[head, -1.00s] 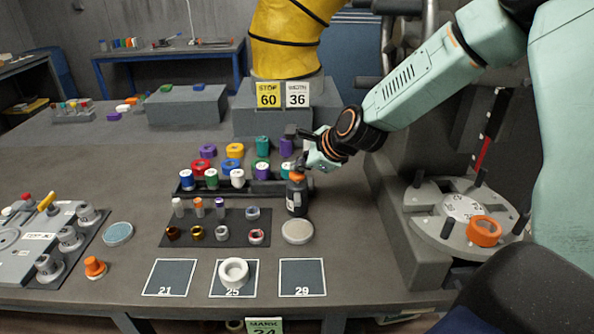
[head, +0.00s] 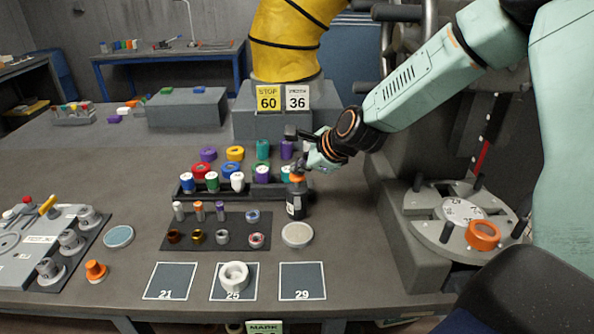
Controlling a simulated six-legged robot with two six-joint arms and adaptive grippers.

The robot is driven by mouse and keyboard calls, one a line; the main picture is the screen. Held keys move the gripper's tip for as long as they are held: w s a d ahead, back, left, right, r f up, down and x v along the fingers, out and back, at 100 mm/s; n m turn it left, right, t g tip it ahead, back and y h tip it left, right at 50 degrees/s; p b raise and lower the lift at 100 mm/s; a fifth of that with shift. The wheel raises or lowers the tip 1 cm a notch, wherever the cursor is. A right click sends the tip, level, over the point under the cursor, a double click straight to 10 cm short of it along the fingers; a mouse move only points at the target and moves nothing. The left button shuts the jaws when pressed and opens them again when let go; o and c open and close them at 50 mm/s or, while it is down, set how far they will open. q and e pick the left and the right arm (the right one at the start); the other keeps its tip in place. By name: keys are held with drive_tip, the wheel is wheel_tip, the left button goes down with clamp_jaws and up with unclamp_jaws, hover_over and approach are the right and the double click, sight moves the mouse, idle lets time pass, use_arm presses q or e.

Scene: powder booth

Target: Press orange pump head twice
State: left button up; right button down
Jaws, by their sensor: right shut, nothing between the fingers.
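A dark bottle (head: 295,204) with a pale label and an orange pump head (head: 296,178) stands upright on the grey table, at the right end of the rack of coloured caps. My right gripper (head: 300,167) is shut and empty, with its fingertips right above the orange pump head. I cannot tell for sure whether the fingertips touch it. The gripper partly hides the top of the pump head. My left gripper is not in view.
The rack (head: 245,188) of coloured caps and a dark mat (head: 216,236) with small parts lie left of the bottle. A round pale dish (head: 297,235) lies just in front. A white ring (head: 234,275) sits on the square marked 25. A turntable (head: 420,228) stands at right.

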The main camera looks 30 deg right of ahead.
sight(300, 176)
drive_tip(key=shift+r+p, duration=0.55)
drive_tip(key=shift+r, duration=0.3)
wheel_tip(300, 176, up, 5)
drive_tip(key=p, duration=0.4)
drive_tip(key=shift+r+p, duration=0.1)
drive_tip(key=shift+p, duration=0.2)
idle(1.1)
idle(0.3)
